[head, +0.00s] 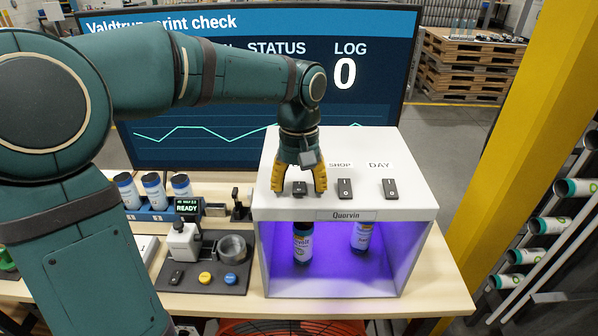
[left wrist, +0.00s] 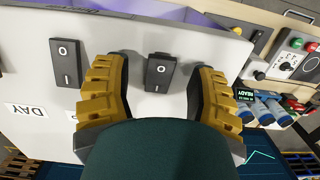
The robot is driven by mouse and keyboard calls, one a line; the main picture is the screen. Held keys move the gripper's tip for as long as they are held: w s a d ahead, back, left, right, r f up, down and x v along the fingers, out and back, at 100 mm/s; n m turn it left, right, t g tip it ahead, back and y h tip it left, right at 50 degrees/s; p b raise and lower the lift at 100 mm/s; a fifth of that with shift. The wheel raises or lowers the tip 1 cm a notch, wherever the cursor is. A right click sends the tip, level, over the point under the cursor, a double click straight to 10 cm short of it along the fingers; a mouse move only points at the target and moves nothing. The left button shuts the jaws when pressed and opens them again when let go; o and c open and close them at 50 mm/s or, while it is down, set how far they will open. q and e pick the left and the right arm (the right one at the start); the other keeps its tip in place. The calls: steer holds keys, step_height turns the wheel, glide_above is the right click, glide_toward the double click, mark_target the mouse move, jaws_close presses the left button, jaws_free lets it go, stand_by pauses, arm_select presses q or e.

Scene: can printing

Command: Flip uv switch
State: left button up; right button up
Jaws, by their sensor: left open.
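A white box labelled Quorvin (head: 420,205) stands on the table, with three dark rocker switches in a row on its top. My left gripper (head: 300,190) points down over the leftmost switch (head: 300,187), open, with one finger on each side of it. In the left wrist view this switch (left wrist: 160,72) sits between the yellow fingers; whether they touch it I cannot tell. Its label is hidden. The middle switch (head: 345,188) is by the SHOP label and the right switch (head: 389,188) by DAY. The box's inside glows purple around two cans (head: 303,242) (head: 361,236).
Left of the box are a dark station (head: 230,285) with yellow and blue buttons, a READY display (head: 188,207) and several cans in a blue rack (head: 160,213). A large screen (head: 350,105) stands behind. A yellow post (head: 520,130) and can rack (head: 530,255) are at right.

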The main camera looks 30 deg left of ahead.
mark_target(299, 186)
arm_select(q)
step_height(299, 186, up, 12)
steer(key=shift+w+a+f, duration=0.15)
steer(key=shift+w+a, duration=0.05)
steer(key=shift+w, duration=0.2)
stand_by(0.5)
